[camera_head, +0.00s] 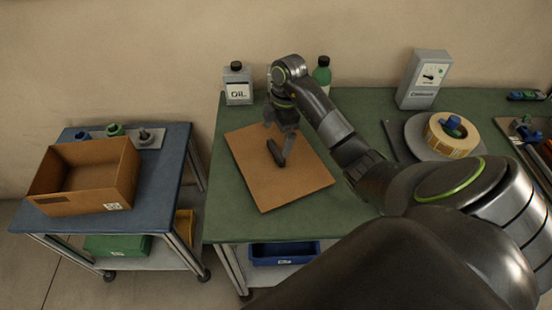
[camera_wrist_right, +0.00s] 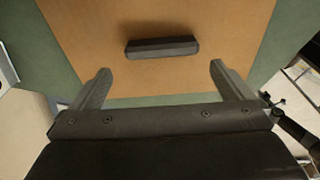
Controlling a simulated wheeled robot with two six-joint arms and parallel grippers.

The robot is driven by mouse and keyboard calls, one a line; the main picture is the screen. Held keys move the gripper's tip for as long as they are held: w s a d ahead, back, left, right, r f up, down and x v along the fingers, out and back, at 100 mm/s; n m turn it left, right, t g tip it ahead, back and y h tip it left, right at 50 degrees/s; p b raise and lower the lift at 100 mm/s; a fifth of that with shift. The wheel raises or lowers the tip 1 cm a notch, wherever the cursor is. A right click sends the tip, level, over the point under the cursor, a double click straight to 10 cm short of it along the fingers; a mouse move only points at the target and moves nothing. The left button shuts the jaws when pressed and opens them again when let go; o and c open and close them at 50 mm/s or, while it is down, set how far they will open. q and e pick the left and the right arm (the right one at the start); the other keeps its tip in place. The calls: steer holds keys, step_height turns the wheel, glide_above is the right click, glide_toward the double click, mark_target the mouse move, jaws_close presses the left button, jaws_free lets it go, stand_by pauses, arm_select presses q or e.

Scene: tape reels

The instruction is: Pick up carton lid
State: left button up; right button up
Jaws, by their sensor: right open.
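The carton lid (camera_head: 300,180) is a flat brown board lying on the green-topped bench, with a dark bar-shaped handle (camera_head: 277,152) at its middle. In the right wrist view the lid (camera_wrist_right: 90,30) fills most of the upper picture, and its handle (camera_wrist_right: 162,47) lies crosswise just beyond the fingertips. My right gripper (camera_head: 281,128) is over the lid, close to the handle, with its fingers apart and nothing between them. In the right wrist view the open fingers (camera_wrist_right: 161,68) stand wider apart than the handle is long. My left gripper is not in view.
An open carton (camera_head: 122,184) stands on a blue-topped cart (camera_head: 165,180) at left. On the green bench (camera_head: 235,225) are an oil can (camera_head: 238,90), a green bottle (camera_head: 322,72), a grey meter (camera_head: 424,80) and a tape reel (camera_head: 455,138). A gap separates cart and bench.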

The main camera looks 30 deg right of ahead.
mark_target(276, 150)
steer(key=shift+f, duration=0.35)
steer(key=shift+f+p, duration=0.35)
steer(key=shift+p, duration=0.15)
step_height(276, 150, down, 4)
steer(key=shift+s+a+r+p, duration=0.15)
steer(key=shift+r+p, duration=0.1)
steer(key=shift+p, duration=0.25)
steer(key=shift+f, duration=0.3)
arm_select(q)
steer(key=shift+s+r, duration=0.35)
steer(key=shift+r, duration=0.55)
arm_select(e)
steer(key=c, duration=0.7)
